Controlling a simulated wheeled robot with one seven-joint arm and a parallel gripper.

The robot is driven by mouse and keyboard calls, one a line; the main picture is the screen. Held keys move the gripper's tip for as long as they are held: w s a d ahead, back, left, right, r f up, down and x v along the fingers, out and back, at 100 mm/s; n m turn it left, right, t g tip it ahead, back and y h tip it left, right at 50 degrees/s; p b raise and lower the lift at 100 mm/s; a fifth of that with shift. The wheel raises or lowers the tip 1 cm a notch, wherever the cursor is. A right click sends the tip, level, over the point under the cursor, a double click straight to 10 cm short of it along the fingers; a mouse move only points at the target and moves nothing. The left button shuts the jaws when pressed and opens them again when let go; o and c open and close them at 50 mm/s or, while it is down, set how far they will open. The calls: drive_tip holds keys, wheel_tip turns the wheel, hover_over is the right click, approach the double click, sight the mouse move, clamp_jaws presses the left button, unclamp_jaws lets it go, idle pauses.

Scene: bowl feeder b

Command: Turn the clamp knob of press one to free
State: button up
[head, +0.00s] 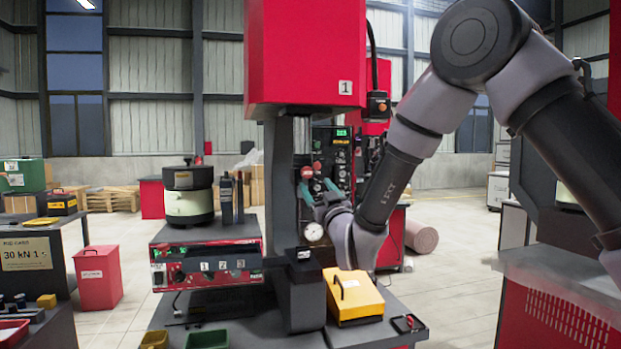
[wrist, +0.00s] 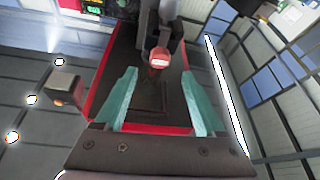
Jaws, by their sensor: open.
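Press one (head: 305,50) stands in the middle of the head view, with a red head marked 1 and a dark column. A small red knob (head: 307,172) shows on the column front; I take it for the clamp knob. In the wrist view a red knob with a pale face (wrist: 160,58) sits between and just beyond the fingertips. My gripper (head: 317,186) has teal fingers and is close to the knob in the head view. In the wrist view my gripper (wrist: 159,73) is open, with nothing between its fingers. Whether a finger touches the knob, and the knob's setting, I cannot tell.
A round gauge (head: 313,232) sits just below my gripper. A yellow box (head: 354,295) with a handle stands on the press table. A control panel with a green display (head: 341,133) is behind. A bowl feeder (head: 189,194) stands at left. An orange-black pendant (head: 378,104) hangs right of the press head.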

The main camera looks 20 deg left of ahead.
sight(308, 174)
drive_tip(key=x, duration=0.6)
drive_tip(key=shift+w+a+r, duration=0.1)
drive_tip(key=shift+w, duration=0.05)
drive_tip(key=shift+c, duration=0.4)
clamp_jaws()
